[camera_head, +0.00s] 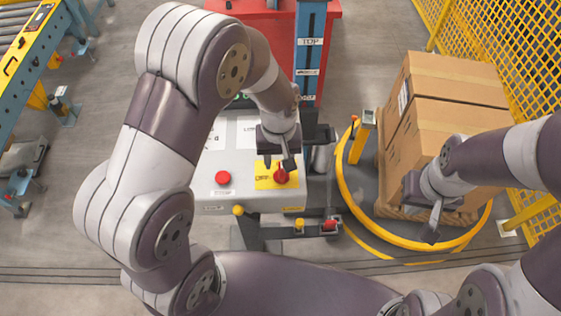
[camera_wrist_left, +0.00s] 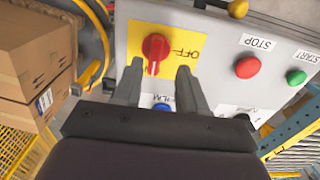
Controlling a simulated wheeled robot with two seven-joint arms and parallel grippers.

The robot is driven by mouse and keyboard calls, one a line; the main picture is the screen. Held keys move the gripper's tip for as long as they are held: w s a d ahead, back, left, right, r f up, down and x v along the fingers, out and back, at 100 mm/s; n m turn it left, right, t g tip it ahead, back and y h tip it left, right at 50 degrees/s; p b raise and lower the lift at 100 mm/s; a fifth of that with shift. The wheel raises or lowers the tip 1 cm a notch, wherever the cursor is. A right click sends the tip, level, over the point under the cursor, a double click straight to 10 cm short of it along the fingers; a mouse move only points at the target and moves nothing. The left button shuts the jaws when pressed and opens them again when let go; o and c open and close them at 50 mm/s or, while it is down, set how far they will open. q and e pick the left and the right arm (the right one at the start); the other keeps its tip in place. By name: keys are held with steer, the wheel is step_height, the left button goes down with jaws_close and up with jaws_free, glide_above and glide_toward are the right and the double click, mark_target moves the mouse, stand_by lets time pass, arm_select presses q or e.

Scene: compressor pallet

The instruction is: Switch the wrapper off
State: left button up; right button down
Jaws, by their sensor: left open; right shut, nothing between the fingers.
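The wrapper's red rotary switch (camera_head: 281,177) sits on a yellow plate (camera_head: 264,182) on the light grey control panel (camera_head: 211,187). In the left wrist view the red switch (camera_wrist_left: 155,48) has an "OFF" mark beside it; its exact setting is hard to tell. My left gripper (camera_head: 289,163) is over the panel, close to the switch. In the left wrist view its two fingers (camera_wrist_left: 159,69) are apart, tips just short of the knob and roughly on either side; contact is not visible. My right gripper (camera_head: 433,222) is shut and empty, in front of the cartons.
A red stop button (camera_wrist_left: 247,67), green start button (camera_wrist_left: 296,77) and blue button (camera_wrist_left: 162,107) share the panel. Stacked cartons (camera_head: 445,90) stand inside a yellow ring (camera_head: 346,190). A yellow mesh fence (camera_head: 505,45) is at right, a conveyor (camera_head: 30,45) at left.

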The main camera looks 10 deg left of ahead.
mark_target(281, 169)
arm_select(q)
steer(key=f, duration=0.1)
steer(key=d+f, duration=0.1)
steer(key=f, duration=0.1)
steer(key=shift+w, duration=0.2)
steer(key=shift+s+f, duration=0.2)
steer(key=shift+s, duration=0.1)
steer(key=shift+s+a, duration=0.1)
steer(key=shift+s, duration=0.15)
steer(key=shift+a+f, duration=0.1)
steer(key=shift+a, duration=0.05)
steer(key=shift+w, duration=0.15)
steer(key=shift+w+f, duration=0.1)
steer(key=shift+w, duration=0.05)
steer(key=c, duration=0.3)
steer(key=shift+w, duration=0.1)
jaws_close()
arm_select(e)
steer(key=shift+d+r, duration=0.35)
